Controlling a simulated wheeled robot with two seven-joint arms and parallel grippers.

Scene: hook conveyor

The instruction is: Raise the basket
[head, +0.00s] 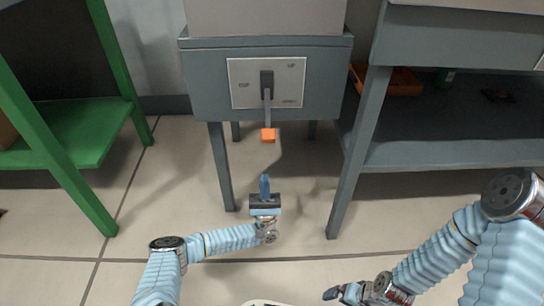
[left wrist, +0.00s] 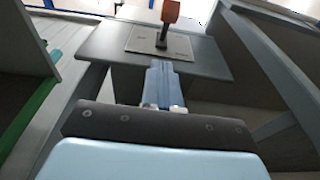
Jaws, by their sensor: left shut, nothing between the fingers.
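A lever (head: 267,110) with an orange handle (head: 268,135) sticks out from a pale plate (head: 241,88) on the front of a grey box on legs. The handle also shows at the top of the left wrist view (left wrist: 170,12). My left gripper (head: 265,179) is shut and empty, below the handle in the head view and apart from it. Its blue fingers (left wrist: 160,82) point toward the box in the left wrist view. My right gripper (head: 332,294) is low at the picture's bottom edge, and its opening is unclear. No basket shows.
The grey box (head: 210,93) stands between a green rack (head: 85,130) on the left and a grey bench (head: 455,146) on the right. An orange bin (head: 405,83) sits on the bench's lower shelf. The floor before the box is clear.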

